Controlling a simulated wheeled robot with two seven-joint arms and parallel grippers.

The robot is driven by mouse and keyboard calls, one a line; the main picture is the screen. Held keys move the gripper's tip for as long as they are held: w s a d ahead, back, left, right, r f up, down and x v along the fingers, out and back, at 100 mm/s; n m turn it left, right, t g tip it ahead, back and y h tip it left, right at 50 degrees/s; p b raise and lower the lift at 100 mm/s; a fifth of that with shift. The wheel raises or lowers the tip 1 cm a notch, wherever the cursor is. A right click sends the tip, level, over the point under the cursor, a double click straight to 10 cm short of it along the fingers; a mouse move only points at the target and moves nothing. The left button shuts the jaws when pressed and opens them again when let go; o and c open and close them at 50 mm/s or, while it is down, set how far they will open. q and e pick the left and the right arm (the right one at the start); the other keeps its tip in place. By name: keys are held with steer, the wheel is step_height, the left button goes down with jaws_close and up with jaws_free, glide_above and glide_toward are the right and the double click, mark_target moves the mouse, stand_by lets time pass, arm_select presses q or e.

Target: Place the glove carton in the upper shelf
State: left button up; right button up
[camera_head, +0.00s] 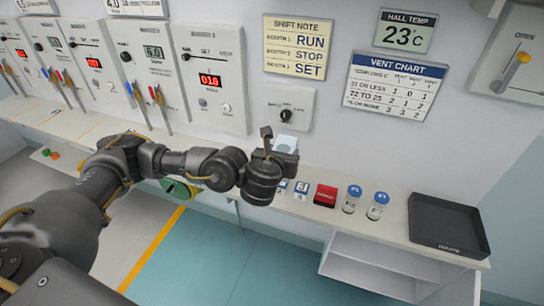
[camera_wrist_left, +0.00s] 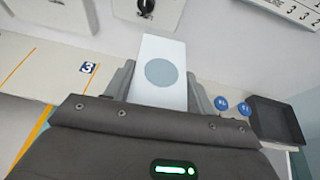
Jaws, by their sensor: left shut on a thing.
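My left gripper (camera_wrist_left: 158,82) is shut on a white carton (camera_wrist_left: 163,55) with a grey round spot on its face. In the head view the carton (camera_head: 286,144) shows only in part behind the gripper (camera_head: 270,142), above the counter near the wall dial. A white open shelf unit (camera_head: 385,262) stands under the right part of the counter, with shelf boards visible inside. My right gripper is in neither view.
On the counter (camera_head: 400,215) stand a red box (camera_head: 325,195), two blue-capped vials (camera_head: 351,198) (camera_head: 377,205) and a black tray (camera_head: 448,226) at the right end. Wall panels with levers (camera_head: 160,100) line the left. Teal floor lies open in front.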

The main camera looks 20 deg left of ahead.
arm_select(q)
steer(key=shift+s+d+r+m+h+b, duration=0.15)
steer(key=shift+s+r+m+h+b, duration=0.15)
steer(key=shift+s+h+b, duration=0.15)
steer(key=shift+s+r+b, duration=0.3)
steer(key=shift+s+b, duration=0.2)
steer(key=shift+b, duration=0.05)
steer(key=s+a+b, duration=0.1)
steer(key=a+b, duration=0.1)
steer(key=a, duration=0.1)
steer(key=s+a+f+b, duration=0.1)
steer(key=shift+s+a, duration=0.2)
steer(key=shift+s, duration=0.15)
